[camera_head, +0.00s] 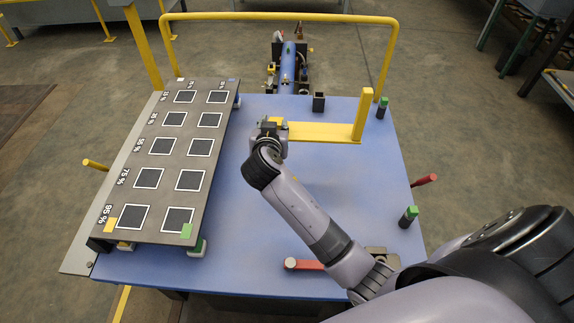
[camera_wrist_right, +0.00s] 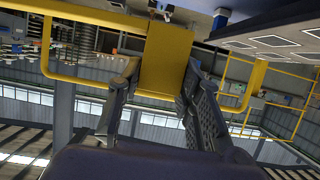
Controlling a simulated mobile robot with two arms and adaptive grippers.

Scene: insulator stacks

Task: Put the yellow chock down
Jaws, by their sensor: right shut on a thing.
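The yellow chock (camera_head: 322,132) is L-shaped, with a long flat bar and an upright plate at its right end. It is over the far middle of the blue table (camera_head: 330,190). My right gripper (camera_head: 271,127) is at the bar's left end. In the right wrist view, the two fingers of my right gripper (camera_wrist_right: 162,72) are shut on the chock (camera_wrist_right: 167,50), one on each side of it. I cannot tell whether the chock touches the table or hangs just above it. My left gripper is not in view.
A dark panel (camera_head: 157,192) with white-outlined squares and percent labels covers the table's left side. A small dark square holder (camera_head: 318,101) stands behind the chock. A yellow rail (camera_head: 280,15) edges the far side. A red handle (camera_head: 305,265) lies near the front. The table's middle is clear.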

